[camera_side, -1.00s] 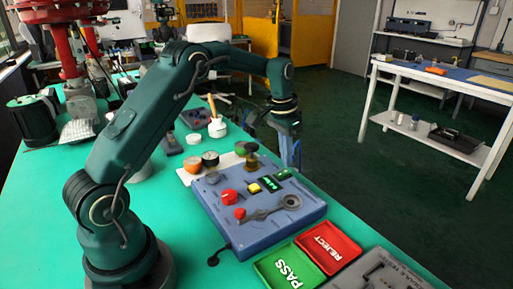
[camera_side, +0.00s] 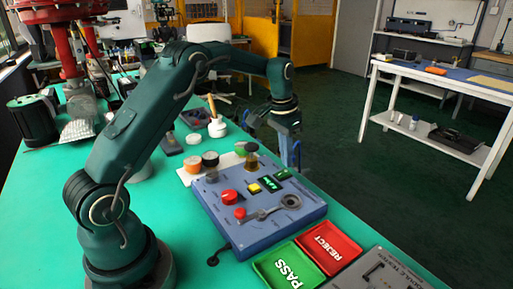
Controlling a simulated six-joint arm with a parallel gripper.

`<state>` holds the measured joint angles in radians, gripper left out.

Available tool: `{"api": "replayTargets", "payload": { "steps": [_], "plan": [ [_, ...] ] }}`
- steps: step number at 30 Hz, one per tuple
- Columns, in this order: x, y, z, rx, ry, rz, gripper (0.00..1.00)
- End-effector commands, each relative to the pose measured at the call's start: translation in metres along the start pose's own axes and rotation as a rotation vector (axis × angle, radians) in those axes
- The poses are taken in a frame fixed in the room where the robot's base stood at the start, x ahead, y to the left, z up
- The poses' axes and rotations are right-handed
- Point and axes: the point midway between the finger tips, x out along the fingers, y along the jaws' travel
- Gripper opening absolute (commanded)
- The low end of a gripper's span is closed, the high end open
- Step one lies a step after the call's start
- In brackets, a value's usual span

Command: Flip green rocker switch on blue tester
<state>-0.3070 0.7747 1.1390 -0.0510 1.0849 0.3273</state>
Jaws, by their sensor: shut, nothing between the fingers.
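The blue tester (camera_side: 222,218) lies on the green bench top. Its small green rocker switch (camera_side: 282,174) sits near the far right corner of its top face, beside a display with green digits (camera_side: 268,184). My gripper (camera_side: 296,163) points down at the tester's far right edge, just behind and to the right of the switch in the picture. Its fingers are shut with nothing between them. I cannot tell their height above the tester or whether they touch it. The rocker's tilt is too small to read.
A green PASS tray (camera_side: 264,265) and a red REJECT tray (camera_side: 345,245) lie in front.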

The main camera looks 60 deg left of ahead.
Motion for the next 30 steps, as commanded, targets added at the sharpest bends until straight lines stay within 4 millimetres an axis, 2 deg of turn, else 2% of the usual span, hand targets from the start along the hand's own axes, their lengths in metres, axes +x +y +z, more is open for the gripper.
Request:
{"api": "replayTargets", "payload": {
  "steps": [30],
  "plan": [
    [0.015, 0.0, 0.002, 0.0, -0.001, 0.0, 0.0]
  ]
}}
